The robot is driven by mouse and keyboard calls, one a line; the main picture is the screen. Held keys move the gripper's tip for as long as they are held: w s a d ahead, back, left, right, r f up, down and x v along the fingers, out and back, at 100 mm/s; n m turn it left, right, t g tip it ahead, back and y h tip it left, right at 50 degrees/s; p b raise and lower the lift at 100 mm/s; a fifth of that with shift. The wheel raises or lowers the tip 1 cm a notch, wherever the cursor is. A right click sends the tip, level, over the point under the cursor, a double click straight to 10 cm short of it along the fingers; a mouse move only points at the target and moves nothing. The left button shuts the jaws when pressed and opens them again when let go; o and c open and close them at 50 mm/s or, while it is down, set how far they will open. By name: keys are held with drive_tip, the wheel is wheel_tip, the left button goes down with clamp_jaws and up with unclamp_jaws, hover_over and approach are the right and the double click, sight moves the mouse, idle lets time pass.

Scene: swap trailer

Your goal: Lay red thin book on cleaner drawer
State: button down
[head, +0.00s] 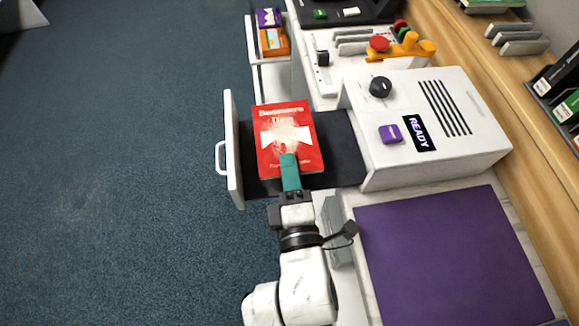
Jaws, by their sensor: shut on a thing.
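The red thin book (272,130) shows its cover face up, with white lettering and a pale picture. It is over the dark floor of the open cleaner drawer (340,160), which sticks out to the left from a white machine. My gripper (289,160) reaches up from below and its teal fingers are shut on the book's near part. The fingers hide a little of the cover. I cannot tell whether the book touches the drawer floor or is held just above it.
The white cleaner (455,100) has a black knob, a purple button and a READY display. A purple mat (450,255) lies at the lower right. Another open drawer (270,72) with small boxes is at the top. An orange-handled tool (405,47) stands behind. Blue carpet is clear at left.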

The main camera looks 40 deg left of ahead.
drive_tip(key=shift+f+b, duration=0.45)
drive_tip(key=shift+f, duration=0.3)
idle(0.3)
drive_tip(key=c, duration=1)
unclamp_jaws()
